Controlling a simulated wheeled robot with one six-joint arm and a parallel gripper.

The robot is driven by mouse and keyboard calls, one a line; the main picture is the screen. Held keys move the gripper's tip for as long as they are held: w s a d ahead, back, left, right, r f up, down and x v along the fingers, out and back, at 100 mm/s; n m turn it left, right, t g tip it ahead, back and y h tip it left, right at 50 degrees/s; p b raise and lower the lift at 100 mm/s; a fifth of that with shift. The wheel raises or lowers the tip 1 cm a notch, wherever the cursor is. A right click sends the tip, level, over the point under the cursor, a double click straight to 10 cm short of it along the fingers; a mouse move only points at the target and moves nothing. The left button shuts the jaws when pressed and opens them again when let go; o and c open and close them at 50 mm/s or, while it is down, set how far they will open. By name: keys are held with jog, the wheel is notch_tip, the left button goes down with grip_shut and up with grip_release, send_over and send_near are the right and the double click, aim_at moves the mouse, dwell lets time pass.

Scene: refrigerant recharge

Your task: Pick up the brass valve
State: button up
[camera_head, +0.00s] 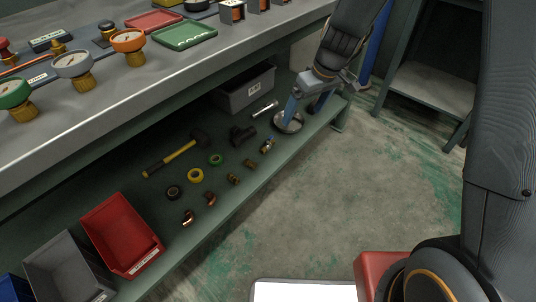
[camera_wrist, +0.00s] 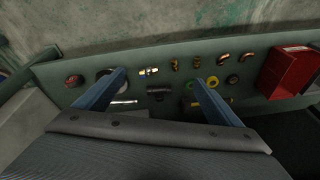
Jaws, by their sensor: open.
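The brass valve (camera_head: 267,146) lies on the lower shelf of the bench, near its front edge, with a small blue part on it. In the wrist view the valve (camera_wrist: 148,71) shows between the two blue fingers, nearer the left one, with bright metal ends. My gripper (camera_head: 304,112) is open and points down over the right end of the shelf, to the right of the valve in the head view. In the wrist view my gripper (camera_wrist: 160,77) has nothing between its fingers that it touches. A round metal dish (camera_head: 289,123) is partly hidden behind a finger.
Close by lie a black tee (camera_head: 243,135), a silver cylinder (camera_head: 264,109), brass fittings (camera_head: 249,164), copper elbows (camera_head: 188,217) and tape rolls (camera_head: 195,175). A hammer (camera_head: 178,153) and a grey bin (camera_head: 245,91) lie further back. The bench top (camera_head: 200,65) overhangs the shelf. Open floor lies in front.

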aim_at(269, 144)
jog(key=w+a+f+n+b, duration=0.1)
jog(key=w+a+f+b, duration=0.2)
jog(key=f, duration=0.7)
jog(key=w+a+f+n+b, duration=0.1)
jog(key=w+a+f+b, duration=0.3)
jog(key=w+f+b, duration=0.4)
jog(key=w+a+f+n+y+b, duration=0.1)
jog(key=w+a+f+b, duration=0.3)
jog(key=f+b, duration=0.5)
jog(key=shift+w+f+n+t, duration=0.1)
jog(key=shift+w+f+n, duration=0.1)
jog(key=shift+f, duration=0.65)
jog(key=shift+w+f+n+t, duration=0.1)
jog(key=shift+w+f+n, duration=0.15)
jog(key=shift+f, duration=0.65)
jog(key=shift+w+f+n+t, duration=0.1)
jog(key=shift+w+f+n, duration=0.1)
jog(key=shift+f, duration=0.65)
jog(key=shift+r, duration=0.1)
jog(key=c, duration=1.3)
